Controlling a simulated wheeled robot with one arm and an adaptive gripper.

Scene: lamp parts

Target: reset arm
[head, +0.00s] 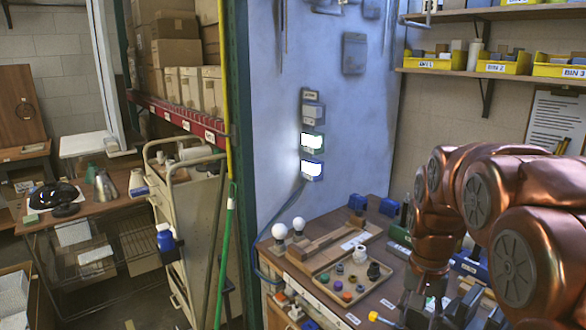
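My copper-coloured arm (480,200) bends over the right part of the workbench and points down at its lower end. My dark gripper (428,312) is low in the picture, above or among dark parts on the bench. Its fingertips blend into those parts, so I cannot tell whether it is open or holds anything. Two white bulbs (279,231) stand at the bench's left side. A tray (322,284) of small knobs and rings sits left of my gripper.
A wooden tray (312,252) lies behind the knobs. Blue blocks (357,202) stand at the back of the bench. Yellow bins (508,64) line a wall shelf at upper right. A cream cart (185,215) and a cluttered table (95,212) stand at left.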

